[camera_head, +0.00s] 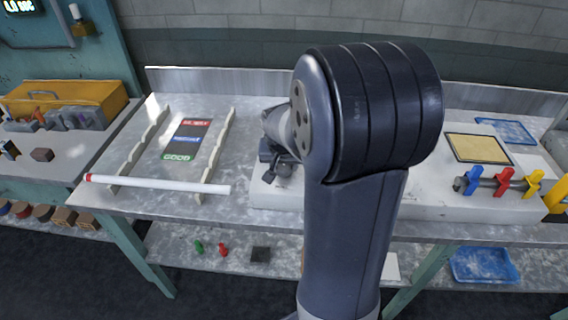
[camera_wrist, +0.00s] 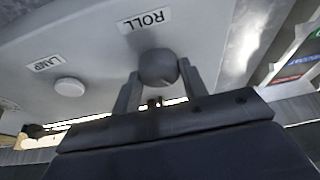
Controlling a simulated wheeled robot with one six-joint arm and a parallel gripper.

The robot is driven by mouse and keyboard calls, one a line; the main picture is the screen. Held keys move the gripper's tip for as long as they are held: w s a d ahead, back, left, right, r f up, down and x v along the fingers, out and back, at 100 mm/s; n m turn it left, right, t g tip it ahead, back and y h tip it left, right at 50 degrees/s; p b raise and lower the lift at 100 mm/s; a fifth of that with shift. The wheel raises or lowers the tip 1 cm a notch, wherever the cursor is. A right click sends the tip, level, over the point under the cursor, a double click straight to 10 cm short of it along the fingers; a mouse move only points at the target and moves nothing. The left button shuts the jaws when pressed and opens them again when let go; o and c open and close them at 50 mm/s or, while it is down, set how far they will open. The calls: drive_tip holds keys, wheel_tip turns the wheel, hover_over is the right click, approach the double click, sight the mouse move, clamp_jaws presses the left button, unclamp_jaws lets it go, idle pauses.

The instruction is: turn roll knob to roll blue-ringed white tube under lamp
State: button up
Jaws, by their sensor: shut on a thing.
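In the wrist view the round dark grey roll knob (camera_wrist: 158,66) sits below a label reading ROLL. My gripper (camera_wrist: 159,72) has one finger on each side of the knob and is shut on it. In the head view my gripper (camera_head: 276,156) is at the left part of the white machine, partly hidden by my arm. No blue-ringed white tube shows in either view. My arm covers the middle of the machine, and the lamp itself cannot be made out.
A lamp button (camera_wrist: 69,87) sits beside the knob. A white tube with a red end (camera_head: 160,185) lies across the front of a notched rack (camera_head: 212,155). Colored clamps (camera_head: 502,183) stand at the right, and a yellow toolbox (camera_head: 68,100) at the left.

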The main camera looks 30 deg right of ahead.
drive_tip(key=shift+c, duration=1)
drive_tip(key=shift+n+y+p, duration=0.3)
drive_tip(key=shift+n+y, duration=0.2)
drive_tip(key=shift+n, duration=0.8)
drive_tip(key=shift+d+n+t+y+b, duration=0.1)
drive_tip(key=shift+n+t+y+b, duration=0.3)
drive_tip(key=shift+n, duration=0.7)
drive_tip(key=o, duration=1)
